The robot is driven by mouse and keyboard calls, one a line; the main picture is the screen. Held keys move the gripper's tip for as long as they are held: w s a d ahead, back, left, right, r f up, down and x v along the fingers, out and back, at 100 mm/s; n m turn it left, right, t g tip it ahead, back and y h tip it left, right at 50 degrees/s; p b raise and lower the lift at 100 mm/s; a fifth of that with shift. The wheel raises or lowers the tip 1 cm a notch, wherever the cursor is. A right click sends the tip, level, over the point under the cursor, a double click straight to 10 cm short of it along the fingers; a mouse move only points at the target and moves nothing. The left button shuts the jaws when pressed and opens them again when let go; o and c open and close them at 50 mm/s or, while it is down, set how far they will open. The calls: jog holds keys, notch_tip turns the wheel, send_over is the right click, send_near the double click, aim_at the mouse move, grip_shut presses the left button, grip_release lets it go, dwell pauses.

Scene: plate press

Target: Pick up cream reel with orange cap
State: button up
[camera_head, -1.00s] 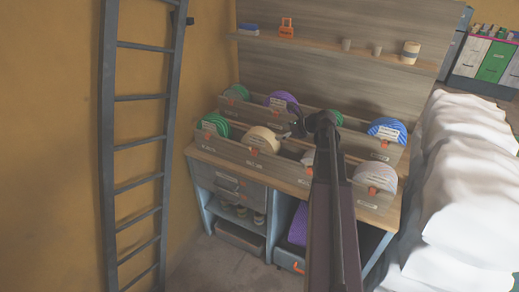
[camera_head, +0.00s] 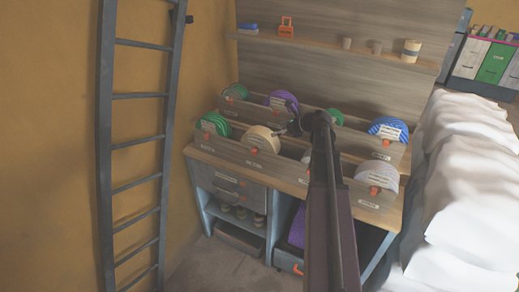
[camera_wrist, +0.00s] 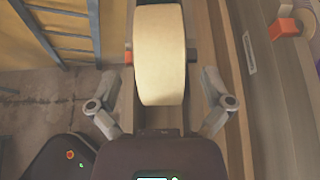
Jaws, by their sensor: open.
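The cream reel (camera_head: 262,139) stands upright in the front row of the wooden rack, with its orange cap (camera_head: 255,150) facing the front. In the wrist view the cream reel (camera_wrist: 160,50) is seen edge-on, with the orange cap (camera_wrist: 128,57) on its left side. My gripper (camera_wrist: 160,80) is open, with one finger on each side of the reel's near end and a visible gap on both sides. In the head view my gripper (camera_head: 295,127) is just right of the reel, partly hidden by my arm.
Green reels (camera_head: 213,124) stand left of the cream reel. A purple reel (camera_head: 283,101) and a blue reel (camera_head: 388,130) are in the back row. A paler reel (camera_head: 377,174) with an orange cap stands front right. A shelf (camera_head: 330,50) runs above, and a ladder (camera_head: 140,145) leans left.

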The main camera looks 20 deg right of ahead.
aim_at(262, 131)
jog(key=b+x, duration=0.1)
jog(key=x, duration=0.3)
jog(key=shift+d, duration=0.1)
jog(key=shift+w+a+f+b, duration=0.15)
jog(key=shift+w+a+b, duration=0.15)
jog(key=shift+r+b+x, duration=0.15)
jog(key=shift+b+x, duration=0.35)
jog(key=shift+x, duration=0.8)
jog(key=shift+r+b+x, duration=0.1)
jog(key=shift+b+x, duration=0.35)
jog(key=shift+x, duration=0.85)
jog(key=shift+a, duration=0.15)
jog(key=shift+r, duration=0.1)
jog(key=c, duration=1)
